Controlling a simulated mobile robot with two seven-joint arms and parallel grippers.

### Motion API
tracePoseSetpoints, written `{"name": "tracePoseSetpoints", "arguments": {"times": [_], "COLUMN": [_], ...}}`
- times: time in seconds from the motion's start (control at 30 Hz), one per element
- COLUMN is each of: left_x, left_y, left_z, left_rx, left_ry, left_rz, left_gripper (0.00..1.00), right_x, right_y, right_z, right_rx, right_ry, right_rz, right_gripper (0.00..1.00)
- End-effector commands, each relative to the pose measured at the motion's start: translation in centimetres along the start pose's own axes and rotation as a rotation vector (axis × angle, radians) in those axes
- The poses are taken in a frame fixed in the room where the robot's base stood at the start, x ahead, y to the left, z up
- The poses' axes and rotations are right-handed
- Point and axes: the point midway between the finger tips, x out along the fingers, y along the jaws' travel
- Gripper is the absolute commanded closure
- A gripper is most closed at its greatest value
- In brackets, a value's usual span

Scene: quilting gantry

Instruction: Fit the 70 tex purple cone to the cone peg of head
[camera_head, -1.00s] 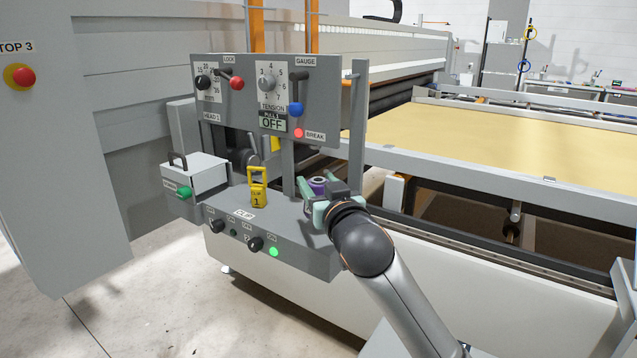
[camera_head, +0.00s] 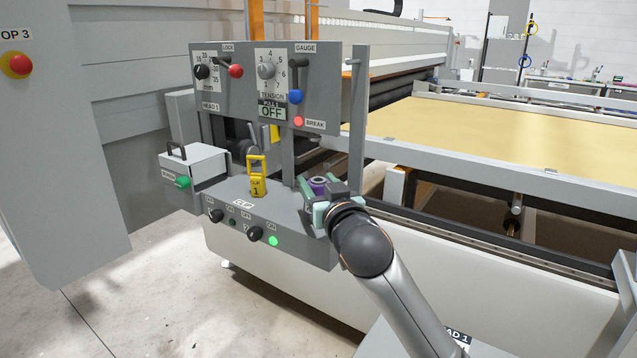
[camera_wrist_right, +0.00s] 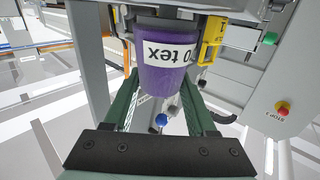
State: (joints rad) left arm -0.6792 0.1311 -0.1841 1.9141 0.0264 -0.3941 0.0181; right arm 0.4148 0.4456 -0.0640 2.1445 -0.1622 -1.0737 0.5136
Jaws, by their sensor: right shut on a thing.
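The purple cone (camera_head: 317,186) is in my right gripper (camera_head: 320,194), over the right end of the head's grey shelf (camera_head: 300,225). In the right wrist view the cone (camera_wrist_right: 165,65) stands between the two green fingers, with part of a white label reading "tex" facing the camera. The right gripper is shut on the cone. The cone peg is not visible; the cone and gripper cover that part of the shelf. I cannot tell whether the cone touches the shelf. My left gripper is not in view.
The head's control panel (camera_head: 230,105) with levers and a red BREAK light (camera_head: 298,121) rises behind the shelf. A yellow clip (camera_head: 257,178) stands left of the gripper. A grey post (camera_head: 358,125) rises close behind the gripper. A grey box (camera_head: 195,162) sits at left.

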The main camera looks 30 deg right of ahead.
Motion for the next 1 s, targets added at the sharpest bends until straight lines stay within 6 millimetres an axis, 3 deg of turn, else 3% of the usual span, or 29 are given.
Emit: {"name": "tracePoseSetpoints", "arguments": {"times": [0.3,0.33,0.63,1.0], "left_x": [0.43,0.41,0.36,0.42], "left_y": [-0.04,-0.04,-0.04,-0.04], "left_z": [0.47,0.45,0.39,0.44], "left_rx": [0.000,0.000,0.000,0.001], "left_ry": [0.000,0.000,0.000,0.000], "left_rz": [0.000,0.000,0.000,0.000], "left_gripper": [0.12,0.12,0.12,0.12], "right_x": [0.00,0.00,0.00,-0.60], "right_y": [0.00,0.00,0.00,-0.05], "right_z": [0.88,0.85,0.78,0.87], "right_rx": [0.000,0.000,0.000,0.000], "right_ry": [0.001,0.001,0.001,-0.001], "right_rz": [0.000,0.000,0.000,-0.001], "right_gripper": [1.00,0.42,0.08,0.08]}}
